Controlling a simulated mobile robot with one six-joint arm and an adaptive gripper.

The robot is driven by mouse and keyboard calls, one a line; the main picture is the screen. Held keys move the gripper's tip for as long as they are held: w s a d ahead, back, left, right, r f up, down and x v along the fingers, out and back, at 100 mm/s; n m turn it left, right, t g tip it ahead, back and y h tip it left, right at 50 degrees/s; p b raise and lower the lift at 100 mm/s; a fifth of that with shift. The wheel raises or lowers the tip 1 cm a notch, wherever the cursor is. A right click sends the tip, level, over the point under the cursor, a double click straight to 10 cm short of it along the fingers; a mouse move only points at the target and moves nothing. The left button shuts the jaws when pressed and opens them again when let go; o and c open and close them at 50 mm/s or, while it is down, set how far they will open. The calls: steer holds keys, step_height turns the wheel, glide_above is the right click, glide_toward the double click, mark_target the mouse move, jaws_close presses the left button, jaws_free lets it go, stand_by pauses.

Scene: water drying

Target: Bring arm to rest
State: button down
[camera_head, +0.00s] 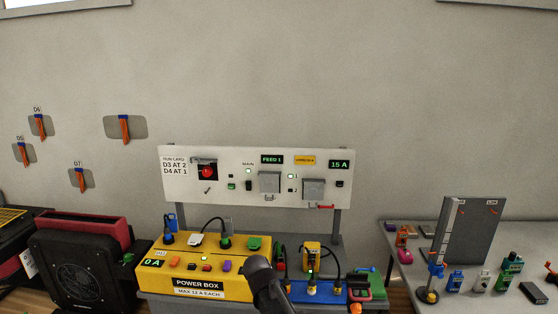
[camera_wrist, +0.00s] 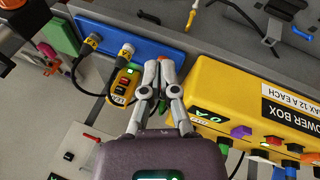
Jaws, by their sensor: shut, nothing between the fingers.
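My gripper (camera_wrist: 164,62) is shut and empty in the wrist view, its two pale fingers together. Its tips show between the yellow power box (camera_wrist: 250,95) on the right and a yellow handheld device (camera_wrist: 122,88) on the left. I cannot tell how far it is from either. In the head view a dark part of my arm rises in front of the power box (camera_head: 205,272), at the box's right end. My fingers cannot be made out there.
A white control panel (camera_head: 228,195) stands behind the power box. A blue strip (camera_head: 318,291) with plugged cables lies right of the box. A black fan unit (camera_head: 80,265) stands left. A grey table (camera_head: 510,297) with bottles and small items is at the right.

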steer(key=s+d+m+g+y, duration=0.1)
steer(key=s+d, duration=0.5)
steer(key=d, duration=0.2)
steer(key=s+d+f+m+g+y, duration=0.1)
steer(key=s+d+g+y, duration=0.1)
steer(key=s+d, duration=0.5)
steer(key=shift+d+f, duration=0.3)
steer(key=shift+d, duration=0.95)
steer(key=shift+w, duration=0.1)
steer(key=shift+a, duration=0.15)
